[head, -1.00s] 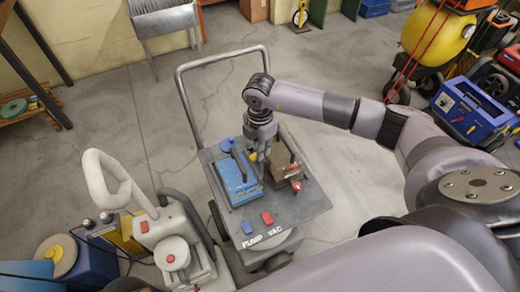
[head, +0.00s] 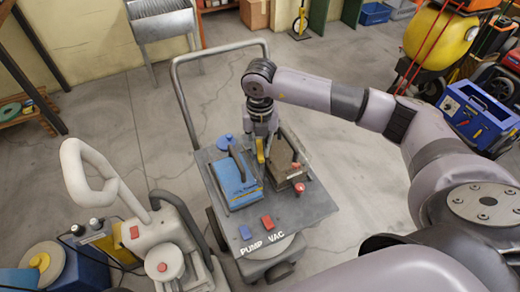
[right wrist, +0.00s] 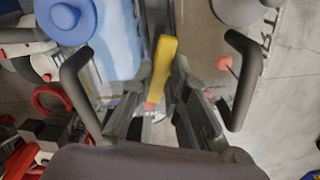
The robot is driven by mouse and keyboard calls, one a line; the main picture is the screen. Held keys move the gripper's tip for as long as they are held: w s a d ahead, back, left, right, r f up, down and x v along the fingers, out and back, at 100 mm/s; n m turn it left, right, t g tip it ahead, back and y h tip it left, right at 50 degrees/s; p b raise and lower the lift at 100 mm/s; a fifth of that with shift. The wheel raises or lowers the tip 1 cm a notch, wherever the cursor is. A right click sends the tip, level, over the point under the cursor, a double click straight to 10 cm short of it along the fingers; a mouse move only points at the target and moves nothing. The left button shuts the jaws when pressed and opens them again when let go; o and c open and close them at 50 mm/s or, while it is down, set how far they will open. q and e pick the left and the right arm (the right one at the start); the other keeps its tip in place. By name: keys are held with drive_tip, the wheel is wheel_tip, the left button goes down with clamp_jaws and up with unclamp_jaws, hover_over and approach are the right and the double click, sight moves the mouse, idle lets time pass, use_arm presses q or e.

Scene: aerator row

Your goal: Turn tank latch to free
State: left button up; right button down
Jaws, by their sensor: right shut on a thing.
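The yellow latch lever (head: 261,150) stands between the blue tank (head: 234,182) and the brown tank (head: 278,167) on the cart. My right gripper (head: 262,134) comes down over the lever from above and is shut on it. In the right wrist view the yellow lever (right wrist: 162,65) shows between the dark fingers of my right gripper (right wrist: 165,88), upright with a slight tilt. The lever's lower end and pivot are partly hidden by the fingers. My left gripper is not in view.
The grey cart (head: 310,208) is marked PUMP VAC and has a tall push handle (head: 177,95). A grey floor machine (head: 160,240) stands close on the left. The floor right of the cart is clear.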

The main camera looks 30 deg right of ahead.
sight(260, 149)
drive_tip(key=shift+n+b, duration=1.25)
drive_tip(key=shift+n, duration=0.65)
drive_tip(key=shift+r, duration=0.1)
drive_tip(key=c, duration=1.6)
unclamp_jaws()
drive_tip(key=shift+o, duration=0.2)
wheel_tip(260, 149, up, 12)
